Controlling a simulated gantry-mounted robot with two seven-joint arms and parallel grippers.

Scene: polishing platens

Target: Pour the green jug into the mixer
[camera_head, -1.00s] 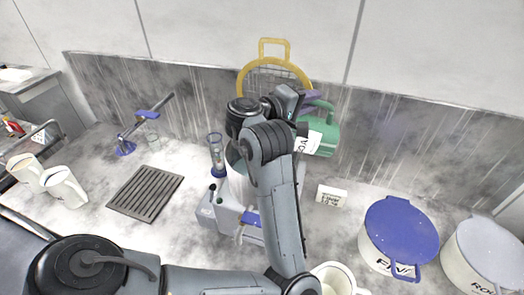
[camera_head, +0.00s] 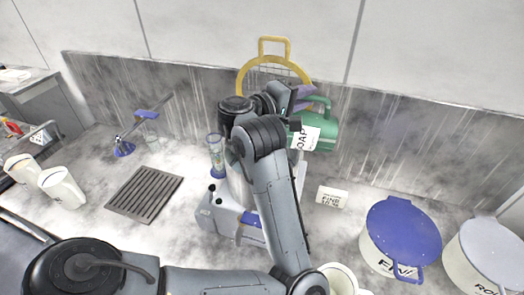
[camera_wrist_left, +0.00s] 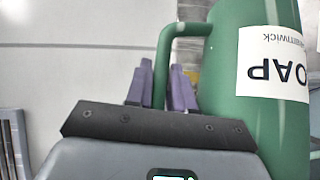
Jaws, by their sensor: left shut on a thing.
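The green jug (camera_head: 325,131), with a white label ending in "OAP", is held up in the air in front of the splashback. It looks tilted, with its handle uppermost. My left gripper (camera_head: 304,92) has purple fingers shut on the jug's handle; the left wrist view shows the fingers (camera_wrist_left: 162,88) on both sides of the handle, next to the green jug body (camera_wrist_left: 265,125). The mixer, which I take to be the grey machine with blue parts (camera_head: 222,212), stands below, partly hidden by my arm. The jug's mouth and the mixer's opening are hidden. My right gripper is out of view.
A yellow-rimmed basket (camera_head: 274,47) is behind the jug. A blue-lidded pot (camera_head: 402,228) and a grey-lidded pot (camera_head: 492,250) stand right. A small sign (camera_head: 332,196) is nearer. A drain grate (camera_head: 145,194) and white jugs (camera_head: 62,188) are left.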

